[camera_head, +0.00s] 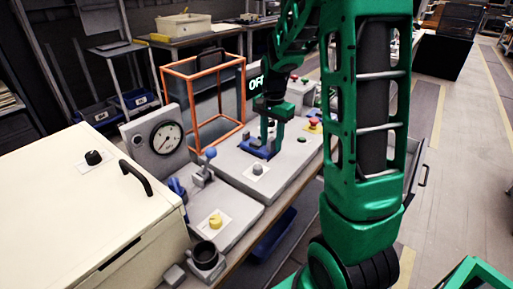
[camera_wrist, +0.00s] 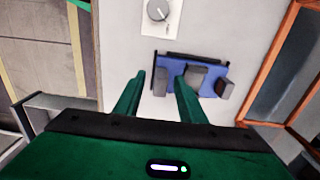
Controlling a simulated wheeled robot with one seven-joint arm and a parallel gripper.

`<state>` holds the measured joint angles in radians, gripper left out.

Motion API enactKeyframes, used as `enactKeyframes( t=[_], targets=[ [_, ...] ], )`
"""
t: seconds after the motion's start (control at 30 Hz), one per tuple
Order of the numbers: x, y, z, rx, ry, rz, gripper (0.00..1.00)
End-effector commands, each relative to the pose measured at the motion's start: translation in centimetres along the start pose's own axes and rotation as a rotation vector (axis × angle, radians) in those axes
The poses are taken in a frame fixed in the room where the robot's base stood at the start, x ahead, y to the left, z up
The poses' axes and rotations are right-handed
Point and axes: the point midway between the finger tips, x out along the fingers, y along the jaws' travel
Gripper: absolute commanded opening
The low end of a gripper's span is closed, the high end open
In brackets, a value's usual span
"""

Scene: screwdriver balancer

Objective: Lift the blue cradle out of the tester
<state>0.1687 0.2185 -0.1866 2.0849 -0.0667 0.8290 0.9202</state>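The blue cradle (camera_head: 258,150) lies on the grey top of the tester (camera_head: 285,160), in front of the orange frame. In the wrist view the cradle (camera_wrist: 211,73) has grey upright blocks and a dark bar along one long edge. My gripper (camera_head: 268,118) is over the cradle, fingers pointing down. In the wrist view my gripper (camera_wrist: 160,77) has its two green fingers well apart. The right fingertip overlaps the cradle in the picture, hiding part of it; the left fingertip is beside its left end. Whether they touch it I cannot tell.
An orange frame (camera_head: 163,92) stands behind the cradle. A grey knob (camera_wrist: 158,10) is close to the cradle. A dial gauge (camera_head: 166,137), a blue-topped lever (camera_head: 208,156) and a yellow knob (camera_head: 215,221) are to the left. A red button (camera_head: 314,121) is to the right.

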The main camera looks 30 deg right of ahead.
Motion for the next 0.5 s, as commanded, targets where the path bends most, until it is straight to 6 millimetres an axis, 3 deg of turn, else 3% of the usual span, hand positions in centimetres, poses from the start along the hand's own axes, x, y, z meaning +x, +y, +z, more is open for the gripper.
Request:
enactKeyframes(
  t=[0.07, 0.2, 0.5],
  targets=[
    [-0.02, 0.00, -0.01, 0.000, 0.000, 0.000, 0.32],
    [-0.04, 0.00, -0.01, 0.000, 0.000, 0.000, 0.00],
    [-0.10, 0.00, -0.04, 0.001, 0.001, -0.001, 0.00]
  ],
)
